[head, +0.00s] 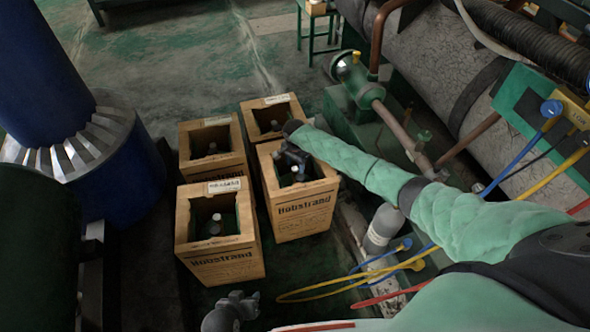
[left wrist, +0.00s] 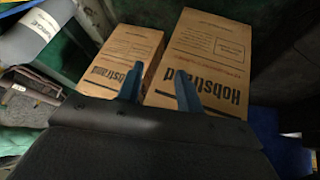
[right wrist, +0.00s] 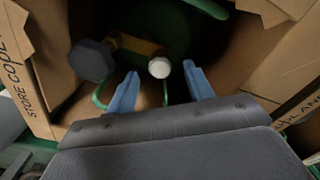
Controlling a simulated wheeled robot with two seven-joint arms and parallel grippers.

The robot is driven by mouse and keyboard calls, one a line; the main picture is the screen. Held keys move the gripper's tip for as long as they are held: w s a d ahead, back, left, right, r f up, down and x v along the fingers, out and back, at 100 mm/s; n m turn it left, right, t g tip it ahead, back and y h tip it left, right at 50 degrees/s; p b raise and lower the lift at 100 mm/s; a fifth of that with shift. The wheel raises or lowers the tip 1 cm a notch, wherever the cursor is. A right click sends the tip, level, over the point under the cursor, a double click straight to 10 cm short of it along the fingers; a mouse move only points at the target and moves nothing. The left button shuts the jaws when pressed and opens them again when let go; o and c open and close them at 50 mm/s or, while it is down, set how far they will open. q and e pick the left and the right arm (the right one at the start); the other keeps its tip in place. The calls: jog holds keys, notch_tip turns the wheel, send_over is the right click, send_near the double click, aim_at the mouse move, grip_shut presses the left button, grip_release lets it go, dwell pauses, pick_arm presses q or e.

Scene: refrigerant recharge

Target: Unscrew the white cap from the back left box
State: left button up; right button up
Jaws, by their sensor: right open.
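The back left box (head: 236,152) is an open cardboard box with a small pale cap (head: 212,147) on the cylinder inside it. My right gripper (head: 296,160) is open and reaches into the mouth of the front right box (head: 303,211). In the right wrist view, a white cap (right wrist: 159,67) on a green cylinder (right wrist: 175,30) lies just beyond and between my open fingers (right wrist: 161,92), apart from them. My left gripper (head: 240,300) is low, in front of the front left box (head: 222,262). In the left wrist view its fingers (left wrist: 158,85) are apart and empty, facing box sides.
A back right box (head: 287,110) stands behind the front right one. A dark knob (right wrist: 92,60) is left of the white cap. Green machinery with pipes (head: 372,95) and coloured hoses (head: 350,282) are on the right. A blue column (head: 90,190) stands left.

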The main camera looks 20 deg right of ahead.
aim_at(295, 170)
notch_tip(295, 170, down, 2)
jog(key=b, duration=0.3)
jog(key=shift+f, duration=0.2)
jog(key=shift+r, duration=0.1)
pick_arm(q)
notch_tip(295, 170, down, 10)
jog(key=s+t+p, duration=0.1)
pick_arm(e)
jog(key=shift+f, duration=0.25)
pick_arm(q)
jog(key=shift+f, duration=0.15)
pick_arm(e)
jog(key=c, duration=0.9)
jog(key=shift+c, duration=0.6)
